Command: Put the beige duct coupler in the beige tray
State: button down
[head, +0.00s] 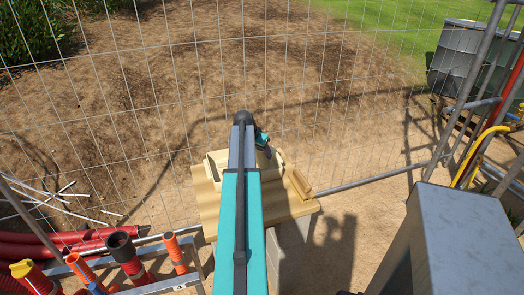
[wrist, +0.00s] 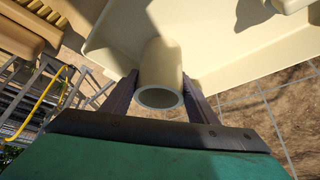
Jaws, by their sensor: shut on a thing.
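The beige duct coupler (wrist: 162,72), a short hollow tube, sits between the two dark fingers of my gripper (wrist: 160,84) in the wrist view. The gripper is shut on it, with the tube's open end facing the camera. The pale beige tray (wrist: 115,35) spreads behind the coupler, which overlaps the tray's floor in this view. I cannot tell whether the coupler touches the tray. In the head view the tray (head: 213,166) is on a tan board, partly hidden by my arm. The coupler and fingertips are hidden there.
A wooden brush (head: 299,184) lies right of the tray on the board (head: 208,205); it also shows in the wrist view (wrist: 28,28). Another beige piece (wrist: 290,4) shows at the wrist view's top right. A wire fence (head: 130,85) stands behind. Red pipes (head: 50,240) lie left.

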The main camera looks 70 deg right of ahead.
jog(key=shift+f, duration=0.1)
jog(key=c, duration=0.7)
grip_release()
jog(key=b+v, duration=0.1)
jog(key=v, duration=1.1)
dwell(0.4)
jog(key=shift+r, duration=0.3)
